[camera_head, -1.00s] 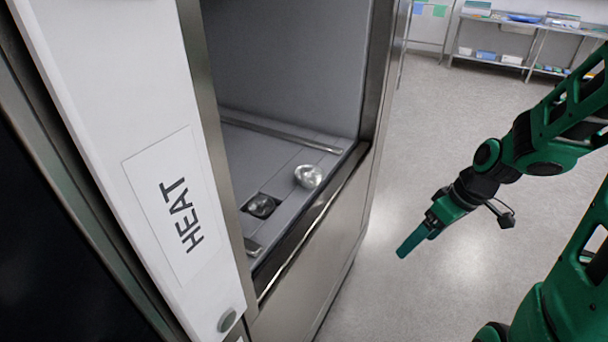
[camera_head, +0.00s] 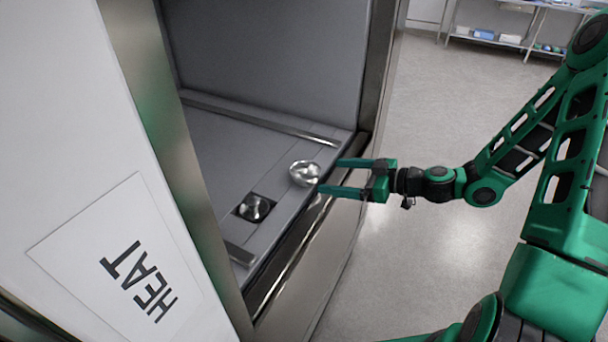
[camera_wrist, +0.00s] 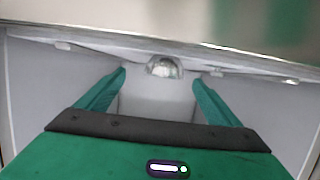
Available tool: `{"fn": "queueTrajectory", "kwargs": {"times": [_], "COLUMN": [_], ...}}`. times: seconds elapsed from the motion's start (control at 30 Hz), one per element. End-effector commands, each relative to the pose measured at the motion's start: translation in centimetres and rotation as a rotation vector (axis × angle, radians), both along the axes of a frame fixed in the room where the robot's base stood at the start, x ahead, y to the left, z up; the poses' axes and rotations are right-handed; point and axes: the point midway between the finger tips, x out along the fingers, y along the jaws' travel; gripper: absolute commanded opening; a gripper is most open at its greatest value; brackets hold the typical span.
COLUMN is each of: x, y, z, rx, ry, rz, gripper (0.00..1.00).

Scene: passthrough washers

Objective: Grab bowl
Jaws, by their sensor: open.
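A small shiny metal bowl (camera_head: 304,173) sits on the grey floor of the washer chamber, near its front opening. My gripper (camera_head: 330,177) is open at the opening, its two green fingers pointing left at the bowl. The fingertips are close to the bowl's right side; I cannot tell whether they touch it. In the wrist view the bowl (camera_wrist: 164,67) is ahead, centred between and beyond the open fingers (camera_wrist: 160,80). Nothing is held.
A dark square recess with a round metal fitting (camera_head: 255,208) lies left of the bowl. The metal front sill (camera_head: 290,260) runs below my gripper. A white door panel marked HEAT (camera_head: 120,250) stands at left. Open floor (camera_head: 425,120) and a shelf rack (camera_head: 500,35) lie right.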

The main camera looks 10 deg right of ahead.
Motion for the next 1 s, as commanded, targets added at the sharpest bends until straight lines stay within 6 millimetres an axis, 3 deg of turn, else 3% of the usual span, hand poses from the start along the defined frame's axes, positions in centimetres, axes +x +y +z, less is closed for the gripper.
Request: {"fn": "queueTrajectory", "kwargs": {"times": [0.2, 0.57, 0.83, 1.0], "x": [1.6, 2.6, 4.1, 4.5], "y": [3.2, 5.3, 8.5, 8.9], "z": [-1.0, -1.6, -2.6, -2.8], "rx": [-0.001, -0.001, -0.002, -0.002], "ry": [0.001, 0.002, 0.001, 0.001], "rz": [0.010, 0.012, 0.014, 0.010], "gripper": [0.87, 0.87, 0.87, 0.87]}}
